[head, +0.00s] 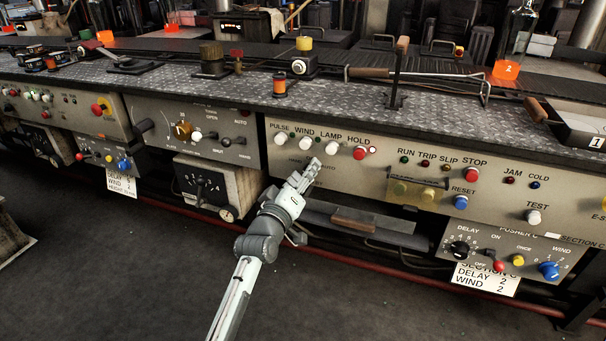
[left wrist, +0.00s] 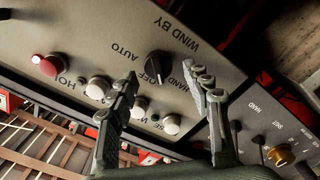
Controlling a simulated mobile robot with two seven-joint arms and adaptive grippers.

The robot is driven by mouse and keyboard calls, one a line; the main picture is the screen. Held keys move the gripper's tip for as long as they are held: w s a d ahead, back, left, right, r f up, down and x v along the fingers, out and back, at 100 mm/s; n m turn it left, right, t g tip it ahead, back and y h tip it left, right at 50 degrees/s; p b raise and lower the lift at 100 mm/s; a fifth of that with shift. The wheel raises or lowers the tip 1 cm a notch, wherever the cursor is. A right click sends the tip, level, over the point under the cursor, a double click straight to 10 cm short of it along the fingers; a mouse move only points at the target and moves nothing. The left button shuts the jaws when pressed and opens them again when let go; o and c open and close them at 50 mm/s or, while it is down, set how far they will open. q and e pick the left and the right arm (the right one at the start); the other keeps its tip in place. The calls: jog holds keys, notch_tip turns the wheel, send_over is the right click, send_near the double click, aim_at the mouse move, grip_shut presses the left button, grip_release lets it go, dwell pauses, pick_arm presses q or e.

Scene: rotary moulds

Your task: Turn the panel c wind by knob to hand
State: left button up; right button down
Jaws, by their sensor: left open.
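The black wind by knob (left wrist: 158,65) sits on the pale panel (left wrist: 90,35), shown rotated in the left wrist view. AUTO, OFF and HAND are printed around it. Its pointer seems to face near OFF, but I cannot tell exactly. My left gripper (left wrist: 167,88) is open, its fingers spread on both sides of the knob's line and apart from it, as far as I can see. In the head view my left gripper (head: 314,164) is in front of the panel (head: 350,178) and hides the knob. My right gripper is out of view.
White buttons and a red HOLD button (head: 360,152) stick out above the gripper. A drawer-like tray (head: 390,222) with a brown handle lies below. To the left is a panel with a brass knob (head: 183,130). Floor in front is clear.

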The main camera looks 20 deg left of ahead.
pick_arm(q)
jog(key=s, duration=1.2)
jog(key=shift+a, duration=0.2)
